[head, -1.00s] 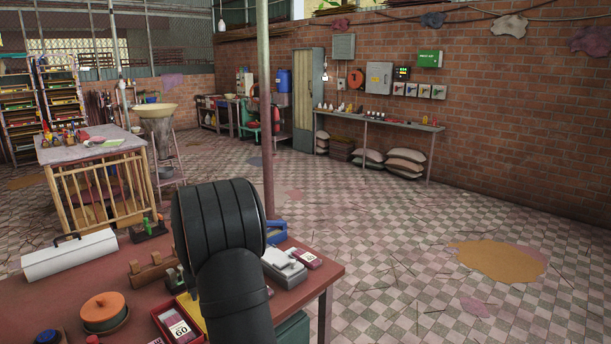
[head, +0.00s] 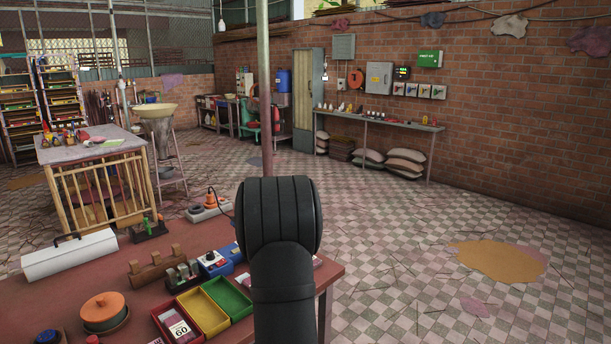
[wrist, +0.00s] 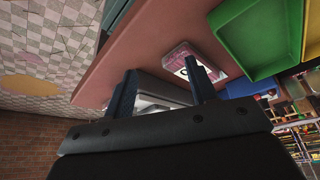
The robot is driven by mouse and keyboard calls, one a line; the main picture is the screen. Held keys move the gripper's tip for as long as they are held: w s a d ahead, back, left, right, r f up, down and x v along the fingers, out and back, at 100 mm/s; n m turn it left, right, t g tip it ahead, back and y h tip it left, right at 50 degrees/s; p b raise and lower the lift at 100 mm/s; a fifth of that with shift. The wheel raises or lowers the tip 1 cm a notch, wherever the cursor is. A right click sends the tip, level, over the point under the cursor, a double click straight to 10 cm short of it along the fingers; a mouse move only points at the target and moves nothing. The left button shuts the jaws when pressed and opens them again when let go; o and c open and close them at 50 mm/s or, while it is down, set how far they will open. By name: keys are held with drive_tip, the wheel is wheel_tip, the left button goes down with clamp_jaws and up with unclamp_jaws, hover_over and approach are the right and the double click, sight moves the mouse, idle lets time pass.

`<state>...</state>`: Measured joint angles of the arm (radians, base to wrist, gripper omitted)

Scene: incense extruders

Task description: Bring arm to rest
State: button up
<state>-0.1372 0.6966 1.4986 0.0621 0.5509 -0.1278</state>
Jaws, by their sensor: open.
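My gripper (wrist: 163,95) shows in the wrist view with its two dark fingers spread apart and nothing between them. Past the fingers are a grey-white device (wrist: 160,88) and a pink-and-white labelled box (wrist: 190,58) on the red tabletop. In the head view my black arm stands up at the right part of the red table (head: 60,290), and the gripper itself is hidden behind it.
Red, yellow and green trays (head: 228,297) sit left of my arm, with a blue device (head: 218,262) behind them. An orange-lidded round pot (head: 103,310) and a white toolbox (head: 70,255) stand further left. The tiled floor (head: 400,270) to the right is open.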

drive_tip(key=s+d+f+m+h, duration=0.1)
drive_tip(key=s+d+f+m, duration=0.1)
drive_tip(key=d, duration=0.9)
wheel_tip(320, 180, down, 2)
drive_tip(key=shift+s+d, duration=0.25)
drive_tip(key=shift+s, duration=0.4)
drive_tip(key=shift+n+y, duration=0.3)
drive_tip(key=shift+n, duration=0.2)
drive_tip(key=w+a+r, duration=0.1)
drive_tip(key=a, duration=0.1)
drive_tip(key=w+a+r, duration=0.1)
drive_tip(key=a, duration=0.2)
drive_tip(key=w+a+r, duration=0.1)
drive_tip(key=a, duration=0.1)
drive_tip(key=shift+a+r, duration=0.1)
drive_tip(key=shift+a, duration=0.2)
drive_tip(key=a, duration=0.3)
drive_tip(key=a+r+n, duration=0.1)
drive_tip(key=a, duration=0.3)
drive_tip(key=a+n+y, duration=0.1)
drive_tip(key=a, duration=0.2)
drive_tip(key=shift+s+a+r, duration=0.15)
drive_tip(key=shift+a+r, duration=0.05)
drive_tip(key=shift+r, duration=0.2)
drive_tip(key=shift+s+a+r+n, duration=0.15)
drive_tip(key=shift+a+n, duration=0.25)
drive_tip(key=shift+a, duration=0.45)
